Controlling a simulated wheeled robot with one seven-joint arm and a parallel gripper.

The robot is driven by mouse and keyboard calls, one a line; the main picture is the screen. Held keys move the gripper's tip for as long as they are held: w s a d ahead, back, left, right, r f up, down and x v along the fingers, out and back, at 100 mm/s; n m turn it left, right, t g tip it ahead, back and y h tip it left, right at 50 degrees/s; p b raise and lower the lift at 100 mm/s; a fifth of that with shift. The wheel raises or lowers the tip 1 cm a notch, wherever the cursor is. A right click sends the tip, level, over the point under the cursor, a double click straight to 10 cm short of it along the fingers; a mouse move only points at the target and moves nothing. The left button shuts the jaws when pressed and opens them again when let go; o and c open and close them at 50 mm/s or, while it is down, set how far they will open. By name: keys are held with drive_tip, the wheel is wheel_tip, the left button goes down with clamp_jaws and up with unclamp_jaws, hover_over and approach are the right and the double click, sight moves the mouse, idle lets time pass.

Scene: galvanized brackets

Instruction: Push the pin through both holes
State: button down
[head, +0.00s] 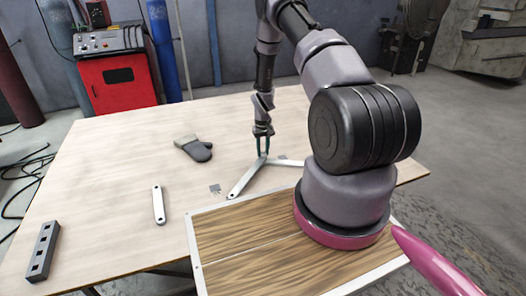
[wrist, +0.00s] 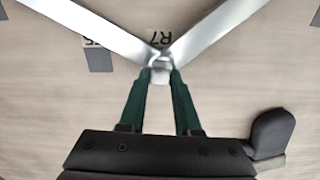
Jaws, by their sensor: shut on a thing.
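Two galvanized bracket strips lie on the table and meet at a corner. The left strip (head: 245,179) and the right strip (head: 290,162) form a V in the head view; the wrist view shows them as one strip (wrist: 90,20) and another strip (wrist: 222,26). My gripper (head: 263,153) points down at the corner where the strips overlap. Its green fingers (wrist: 160,76) are shut on a small, shiny metal pin (wrist: 160,66) at that corner. The holes are hidden by the pin and fingertips, so I cannot tell how deep the pin sits.
A loose strip (head: 158,205) and a grey block with square holes (head: 42,251) lie farther left.

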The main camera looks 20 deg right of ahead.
drive_tip(key=c, duration=0.5)
unclamp_jaws()
wheel_tip(320, 180, up, 11)
drive_tip(key=shift+f, duration=0.1)
